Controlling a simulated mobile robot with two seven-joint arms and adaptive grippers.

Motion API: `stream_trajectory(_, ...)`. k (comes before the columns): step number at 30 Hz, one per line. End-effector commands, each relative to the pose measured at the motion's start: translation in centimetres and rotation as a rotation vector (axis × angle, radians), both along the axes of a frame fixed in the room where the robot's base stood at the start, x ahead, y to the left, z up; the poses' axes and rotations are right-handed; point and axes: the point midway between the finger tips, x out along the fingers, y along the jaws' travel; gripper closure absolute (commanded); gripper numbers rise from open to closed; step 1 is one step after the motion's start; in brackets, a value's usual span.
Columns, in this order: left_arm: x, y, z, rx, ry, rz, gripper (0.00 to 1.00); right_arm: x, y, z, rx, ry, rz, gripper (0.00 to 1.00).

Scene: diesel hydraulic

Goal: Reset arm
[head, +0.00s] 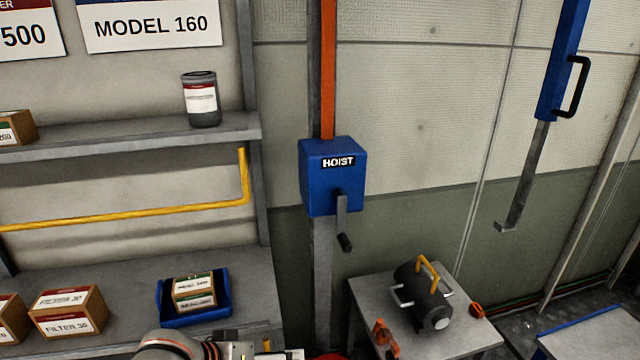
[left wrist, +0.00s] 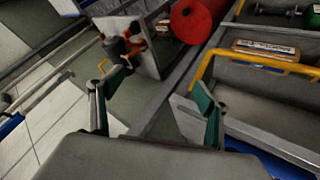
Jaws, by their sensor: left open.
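My left gripper shows in the left wrist view (left wrist: 155,98). Its two fingers with green pads stand wide apart, with nothing between them. Beyond the fingers are a grey shelf edge and the floor. In the head view only a part of my arm shows at the bottom edge, below the shelf; its fingertips cannot be made out there. My right gripper is in neither view.
A blue hoist box (head: 332,176) with a crank is on a post. A small table (head: 459,340) holds a dark cylindrical unit (head: 422,296). The shelf (head: 100,283) bears filter boxes (head: 67,313) and a blue tray (head: 223,308). A yellow rail (head: 130,214) crosses above it.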

Motion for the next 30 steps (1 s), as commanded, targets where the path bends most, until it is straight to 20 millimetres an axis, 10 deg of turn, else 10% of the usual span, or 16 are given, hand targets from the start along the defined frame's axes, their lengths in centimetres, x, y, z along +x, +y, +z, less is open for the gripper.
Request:
stream_trajectory(11,-2.7,2.7,-9.3,0.061,-0.262,0.053,0.24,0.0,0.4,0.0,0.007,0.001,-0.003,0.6)
stream_trajectory(19,-10.0,9.1,-17.0,0.332,-0.375,0.062,0.24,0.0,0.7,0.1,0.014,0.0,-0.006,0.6)
stream_trajectory(30,-15.1,12.5,-20.1,0.508,-0.406,0.015,0.24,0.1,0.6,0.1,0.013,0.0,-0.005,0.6)
